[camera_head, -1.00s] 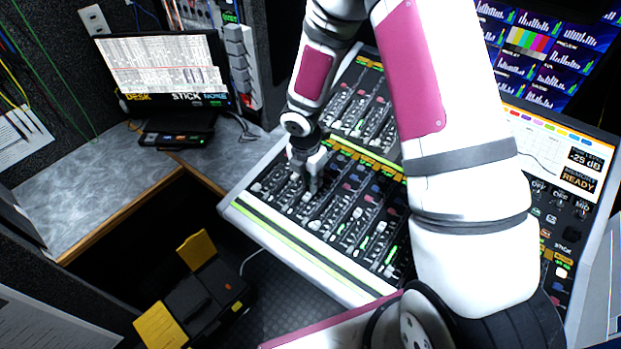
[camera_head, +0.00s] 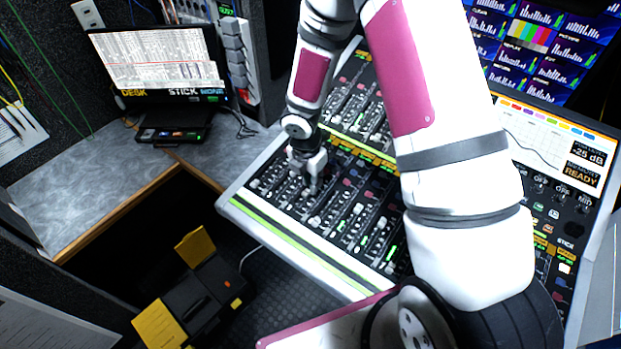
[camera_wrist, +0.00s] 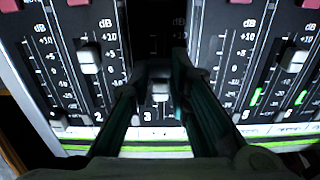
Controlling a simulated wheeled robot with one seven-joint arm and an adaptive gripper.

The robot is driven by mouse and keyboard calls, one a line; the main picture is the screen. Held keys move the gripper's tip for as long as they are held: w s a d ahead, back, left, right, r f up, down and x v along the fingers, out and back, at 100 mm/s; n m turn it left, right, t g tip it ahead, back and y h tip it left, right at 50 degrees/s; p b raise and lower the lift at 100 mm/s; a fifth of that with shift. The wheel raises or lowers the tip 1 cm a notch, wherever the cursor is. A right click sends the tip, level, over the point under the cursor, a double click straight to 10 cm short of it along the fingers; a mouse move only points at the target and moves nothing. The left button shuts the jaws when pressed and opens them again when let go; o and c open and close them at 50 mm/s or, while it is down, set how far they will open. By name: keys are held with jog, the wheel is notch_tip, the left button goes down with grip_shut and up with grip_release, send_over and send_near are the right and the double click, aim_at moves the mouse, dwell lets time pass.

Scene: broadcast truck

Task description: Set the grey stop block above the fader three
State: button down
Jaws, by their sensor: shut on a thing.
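My gripper (camera_head: 314,186) points down at the left part of the mixing console (camera_head: 262,222). In the wrist view its two dark fingers (camera_wrist: 163,72) straddle the strip marked 3. They are shut on a small grey piece, seemingly the grey stop block (camera_wrist: 160,69), which is mostly hidden between the fingertips. The pale cap of fader three (camera_wrist: 160,90) shows just below it, near the lower end of its track. I cannot tell whether the block touches the panel or the cap.
Neighbouring fader caps stand close by, one on strip two (camera_wrist: 89,60) and one at right (camera_wrist: 298,62). A black and yellow case (camera_head: 200,292) lies on the floor.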

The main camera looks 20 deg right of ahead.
aim_at(308, 190)
jog(key=shift+f, duration=0.2)
jog(key=c, duration=1.4)
grip_release()
jog(key=r, duration=0.4)
jog(key=a+r, duration=0.1)
jog(key=r, duration=0.3)
jog(key=s+r, duration=0.1)
jog(key=r, duration=0.2)
jog(key=shift+a+r, duration=0.15)
jog(key=shift+r, duration=0.25)
